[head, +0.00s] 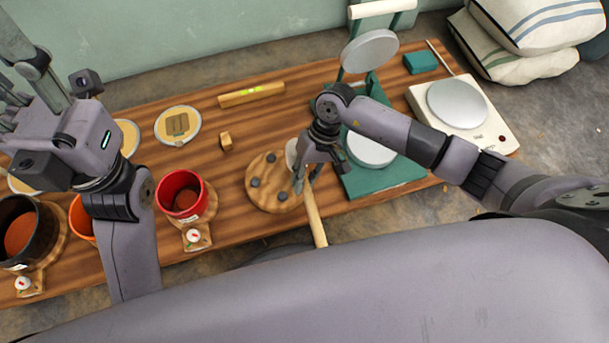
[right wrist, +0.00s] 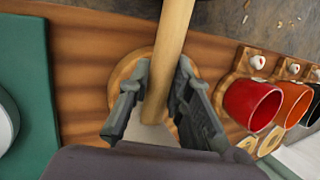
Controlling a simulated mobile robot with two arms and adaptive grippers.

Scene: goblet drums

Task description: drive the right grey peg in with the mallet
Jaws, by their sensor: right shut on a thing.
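A round wooden board (head: 262,202) lies on the table with several short dark grey pegs in it, one of them at its front (head: 282,196). The right side of the board is partly covered by my gripper, and I cannot make out the right peg there. My right gripper (head: 303,186) is shut on the mallet's wooden handle (head: 316,222), at the right side of the board. The handle also shows between the fingers in the right wrist view (right wrist: 172,45). The mallet's pale head (head: 291,153) is partly hidden. My left gripper, at the far left edge, is only partly visible.
A red pot (head: 182,192) stands left of the board.

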